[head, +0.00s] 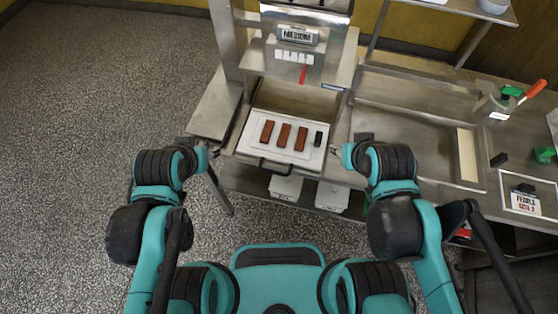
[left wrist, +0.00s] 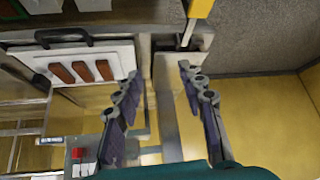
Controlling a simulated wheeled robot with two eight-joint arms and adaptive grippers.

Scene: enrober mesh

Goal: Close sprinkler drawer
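The sprinkler drawer stands pulled out below the machine, with a white tray (head: 253,143) in it. Three brown bars (head: 284,135) and a small black piece (head: 318,138) lie on the tray. A black bar handle (head: 275,167) is on the drawer's front; it also shows in the left wrist view (left wrist: 62,37). My left gripper (head: 214,152) is left of the drawer, apart from the handle. In the left wrist view its fingers (left wrist: 158,70) are spread with nothing between them. My right gripper (head: 334,150) is just right of the tray; its fingers are too small to read.
The machine carries a "MEDIUM" label (head: 298,35) and a red lever (head: 303,74). A steel side shelf (head: 213,105) is on the left. White bins (head: 285,188) stand below the drawer. Open floor lies left.

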